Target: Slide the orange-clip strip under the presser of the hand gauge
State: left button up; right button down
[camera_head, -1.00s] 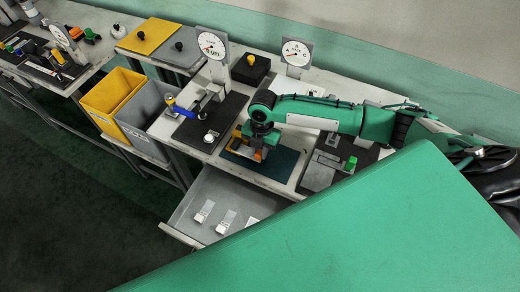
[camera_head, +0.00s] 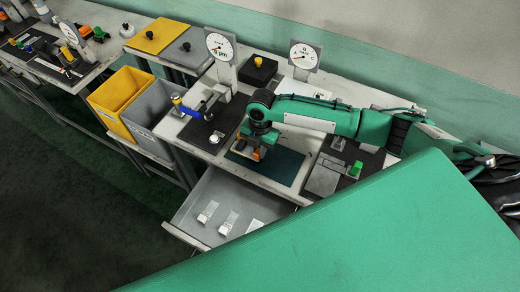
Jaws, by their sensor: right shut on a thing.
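My right gripper (camera_head: 256,152) reaches down over the teal mat (camera_head: 283,164) and is shut on a small piece with an orange part, seemingly the orange-clip strip (camera_head: 257,154). The arm and fingers hide most of it. The gauge with a round white dial (camera_head: 220,44) stands on a grey post to the upper left of the gripper, apart from it. A blue lever (camera_head: 190,111) and a black mat lie in front of that post. The presser is too small to make out. My left gripper is not in view.
An open grey drawer (camera_head: 190,215) with several pale pieces lies below the bench. A yellow bin (camera_head: 118,100) and a grey bin (camera_head: 152,115) stand left. A second dial (camera_head: 304,55) stands at the back. A green-knobbed device (camera_head: 355,169) is right of the teal mat.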

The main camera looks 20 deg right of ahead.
jog(key=shift+p, duration=0.3)
dwell(0.5)
jog(key=shift+w+a+b, duration=0.35)
jog(key=shift+w+a, duration=0.55)
jog(key=shift+w, duration=0.3)
dwell(0.6)
jog(key=shift+p, duration=0.3)
dwell(0.4)
